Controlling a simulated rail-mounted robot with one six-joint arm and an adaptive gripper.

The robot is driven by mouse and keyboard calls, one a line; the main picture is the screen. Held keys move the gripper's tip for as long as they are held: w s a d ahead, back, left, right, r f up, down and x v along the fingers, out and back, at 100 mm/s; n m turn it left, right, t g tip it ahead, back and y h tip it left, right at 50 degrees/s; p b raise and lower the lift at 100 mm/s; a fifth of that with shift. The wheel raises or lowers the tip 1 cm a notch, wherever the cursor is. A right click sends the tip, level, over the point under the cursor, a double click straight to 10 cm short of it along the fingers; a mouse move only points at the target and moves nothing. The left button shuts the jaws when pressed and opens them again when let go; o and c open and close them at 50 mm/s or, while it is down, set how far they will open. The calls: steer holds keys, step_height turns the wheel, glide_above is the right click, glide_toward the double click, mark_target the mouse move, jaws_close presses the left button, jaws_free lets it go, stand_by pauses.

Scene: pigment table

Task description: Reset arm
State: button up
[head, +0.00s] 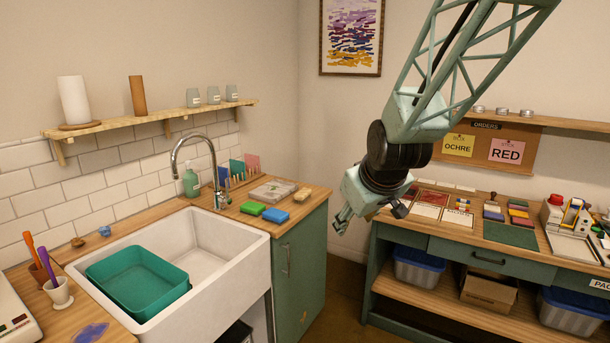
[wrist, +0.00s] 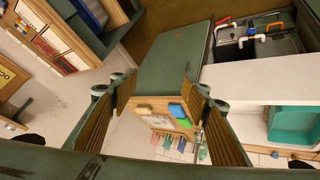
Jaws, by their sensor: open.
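My gripper (head: 370,215) hangs in the air in the head view, in the gap between the sink counter and the pigment table. In the wrist view my gripper (wrist: 165,120) shows its two ribbed fingers spread wide. Nothing is between them; the sink counter and its cabinet show beyond the gap. My gripper touches nothing that I can see.
The sink (head: 215,255) holds a green basin (head: 140,280). A green sponge (head: 253,208) and a blue sponge (head: 276,215) lie on the counter. The pigment table (head: 455,232) stands at right, crowded with swatches and tools. A wall shelf (head: 150,117) is at left.

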steer(key=s+d+r+m+g, duration=0.1)
steer(key=s+d+r, duration=0.25)
steer(key=s, duration=0.75)
steer(key=s+d+r+m+g, duration=0.15)
steer(key=s+r, duration=0.25)
steer(key=s, duration=0.7)
steer(key=s+d+m+g, duration=0.1)
steer(key=s+d+m, duration=0.1)
steer(key=s, duration=2.3)
steer(key=shift+d+m+h, duration=0.3)
steer(key=shift+m+h, duration=0.1)
steer(key=shift+m, duration=0.15)
steer(key=shift+w+f, duration=0.1)
steer(key=shift+w, duration=0.1)
